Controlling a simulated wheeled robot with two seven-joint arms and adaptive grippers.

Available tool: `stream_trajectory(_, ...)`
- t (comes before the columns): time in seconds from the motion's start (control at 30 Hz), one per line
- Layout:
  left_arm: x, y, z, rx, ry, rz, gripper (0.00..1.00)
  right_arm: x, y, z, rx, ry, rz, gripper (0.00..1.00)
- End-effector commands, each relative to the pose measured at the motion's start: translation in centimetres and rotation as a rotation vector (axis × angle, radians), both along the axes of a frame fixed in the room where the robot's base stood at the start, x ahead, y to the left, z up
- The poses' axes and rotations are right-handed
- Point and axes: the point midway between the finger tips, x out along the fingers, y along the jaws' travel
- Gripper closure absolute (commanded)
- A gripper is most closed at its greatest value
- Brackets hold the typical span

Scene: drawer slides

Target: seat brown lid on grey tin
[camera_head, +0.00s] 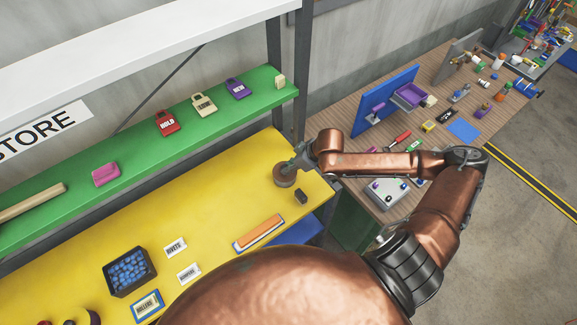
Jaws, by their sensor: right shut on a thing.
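The brown lid (284,178) is a small round thing at the far right end of the yellow shelf (215,205). My right gripper (289,167) reaches it from the right and is shut on it, covering part of its top. I cannot make out the grey tin; whether it is under the lid is too small and too covered to tell. My left gripper is not in view.
A small dark block (301,197) lies just right of the lid. An orange bar on a tray (259,233) and a bin of blue pieces (129,271) are nearer. A dark upright post (293,75) stands behind. The yellow shelf's middle is clear.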

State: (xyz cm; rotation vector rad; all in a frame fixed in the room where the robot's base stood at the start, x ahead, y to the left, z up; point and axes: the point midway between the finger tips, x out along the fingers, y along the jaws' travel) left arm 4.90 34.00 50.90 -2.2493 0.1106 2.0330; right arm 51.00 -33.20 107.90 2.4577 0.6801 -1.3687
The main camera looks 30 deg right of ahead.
Motion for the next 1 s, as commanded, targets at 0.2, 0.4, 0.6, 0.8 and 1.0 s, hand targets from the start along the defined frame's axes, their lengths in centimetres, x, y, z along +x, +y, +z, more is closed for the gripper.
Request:
stream_trajectory(0.2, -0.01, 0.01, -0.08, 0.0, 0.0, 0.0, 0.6, -0.01, 0.01, -0.44, 0.0, 0.0, 0.0, 1.0)
stream_trajectory(0.4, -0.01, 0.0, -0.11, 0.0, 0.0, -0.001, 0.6, 0.0, 0.02, -0.66, 0.0, 0.0, 0.0, 0.77)
stream_trajectory(0.6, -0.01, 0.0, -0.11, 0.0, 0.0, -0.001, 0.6, 0.0, 0.02, -0.65, 0.0, 0.0, 0.0, 0.63)
stream_trajectory(0.8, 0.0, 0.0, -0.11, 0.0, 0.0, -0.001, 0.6, 0.0, 0.02, -0.65, 0.0, 0.0, 0.0, 0.6)
stream_trajectory(1.0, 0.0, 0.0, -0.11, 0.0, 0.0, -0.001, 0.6, -0.02, 0.01, -0.67, 0.0, 0.0, 0.0, 0.65)
